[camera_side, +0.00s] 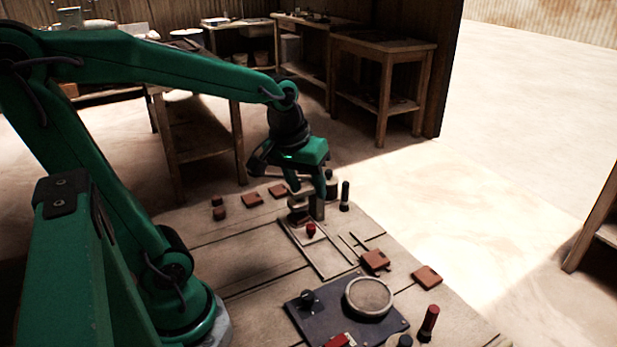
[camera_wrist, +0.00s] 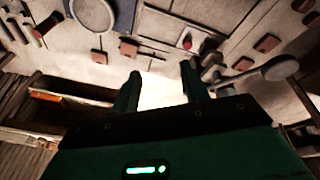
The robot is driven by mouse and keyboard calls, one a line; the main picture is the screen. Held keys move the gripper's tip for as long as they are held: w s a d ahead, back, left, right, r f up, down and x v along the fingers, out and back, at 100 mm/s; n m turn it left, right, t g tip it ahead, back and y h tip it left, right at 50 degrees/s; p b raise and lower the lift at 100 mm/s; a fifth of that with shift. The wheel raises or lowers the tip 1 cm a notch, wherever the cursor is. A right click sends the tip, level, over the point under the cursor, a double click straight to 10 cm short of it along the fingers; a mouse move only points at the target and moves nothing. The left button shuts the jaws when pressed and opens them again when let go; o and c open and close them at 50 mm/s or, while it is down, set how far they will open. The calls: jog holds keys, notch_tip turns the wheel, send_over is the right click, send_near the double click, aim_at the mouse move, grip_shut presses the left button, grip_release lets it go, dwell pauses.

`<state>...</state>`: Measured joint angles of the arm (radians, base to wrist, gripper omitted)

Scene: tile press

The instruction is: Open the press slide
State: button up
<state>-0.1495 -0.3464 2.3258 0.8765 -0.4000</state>
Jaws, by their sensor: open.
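The press slide seems to be the low, pale-railed frame (camera_side: 318,258) on the bench, with a small red knob (camera_side: 311,230) standing on it. The red knob also shows in the wrist view (camera_wrist: 187,42), beyond my fingertips and up to the right. My gripper (camera_side: 307,192) is over the far end of the frame, above and behind the knob and apart from it. In the wrist view my gripper (camera_wrist: 160,72) has its two fingers spread with nothing between them. A grey upright block (camera_side: 317,207) stands just below the fingers; I cannot tell whether they touch it.
A dark panel (camera_side: 325,318) with a round, pale-rimmed dial (camera_side: 369,297) lies at the near side. Brown tiles (camera_side: 375,261) lie around the frame. A dark upright peg (camera_side: 345,196) stands close right of my gripper, and a red-handled tool (camera_side: 429,322) at the near right.

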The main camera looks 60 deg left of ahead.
aim_at(311, 226)
jog(key=w+a+f+n+g, duration=0.1)
jog(key=w+a+f+n, duration=0.1)
jog(key=a+f+n, duration=0.1)
jog(key=w+a+f+n+g, duration=0.1)
jog(key=w+a+f+n, duration=0.1)
jog(key=f+n, duration=0.1)
jog(key=w+a+f+n+g, duration=0.1)
jog(key=w+a+f+n, duration=0.1)
jog(key=a+f, duration=0.1)
jog(key=shift+a+f+n+h, duration=0.15)
jog(key=shift+a+f+n, duration=0.05)
jog(key=shift+f, duration=0.25)
jog(key=shift+a+f+n+h, duration=0.15)
jog(key=shift+f+n, duration=0.05)
jog(key=shift+f, duration=0.2)
jog(key=shift+f, duration=0.1)
jog(key=shift+f, duration=3.8)
jog(key=shift+d, duration=0.1)
grip_shut()
